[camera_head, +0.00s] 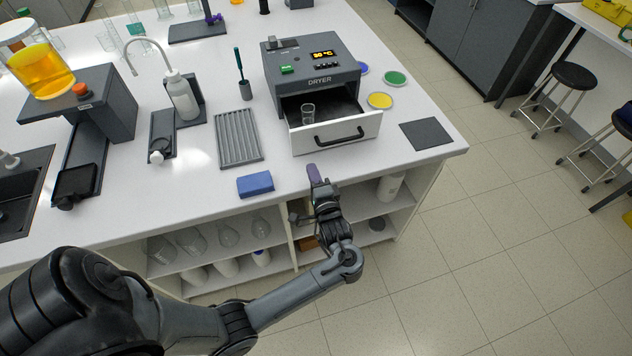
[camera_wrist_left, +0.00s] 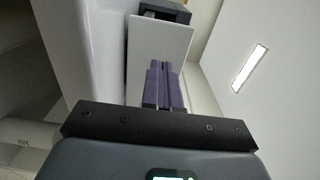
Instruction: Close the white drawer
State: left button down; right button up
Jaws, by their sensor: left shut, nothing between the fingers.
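The white drawer (camera_head: 337,134) of the grey dryer (camera_head: 312,62) is pulled out toward the front of the bench. It has a black handle, and a small glass beaker (camera_head: 308,113) stands inside it. My left gripper (camera_head: 313,172), with purple fingers, is just in front of the drawer and a little below its front, near the bench edge. Its fingers are together and empty. In the left wrist view the fingers (camera_wrist_left: 165,84) point at the white drawer front (camera_wrist_left: 160,48); I cannot tell whether they touch it. My right gripper is not in view.
A blue sponge-like block (camera_head: 255,184) lies on the bench left of my gripper. A grey ribbed tray (camera_head: 239,137) is left of the drawer. A dark mat (camera_head: 426,134) and coloured dishes (camera_head: 380,100) lie to the right. Open shelves with glassware are below.

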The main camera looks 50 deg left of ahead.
aim_at(302, 142)
pick_arm(q)
jog(key=b+x, duration=0.1)
jog(key=x, duration=0.7)
jog(key=shift+w+a, duration=0.1)
jog(key=shift+a, duration=0.05)
jog(key=shift+w+a, duration=0.1)
jog(key=shift+a, duration=0.1)
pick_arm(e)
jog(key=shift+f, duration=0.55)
pick_arm(q)
jog(key=shift+a, duration=0.1)
jog(key=shift+w+a, duration=0.15)
jog(key=shift+a, duration=0.1)
jog(key=x, duration=1.1)
jog(key=shift+a+f+b, duration=0.1)
jog(key=shift+a+b, duration=0.1)
jog(key=shift+b, duration=0.15)
jog(key=x, duration=0.5)
jog(key=shift+d, duration=0.1)
jog(key=shift+f, duration=0.2)
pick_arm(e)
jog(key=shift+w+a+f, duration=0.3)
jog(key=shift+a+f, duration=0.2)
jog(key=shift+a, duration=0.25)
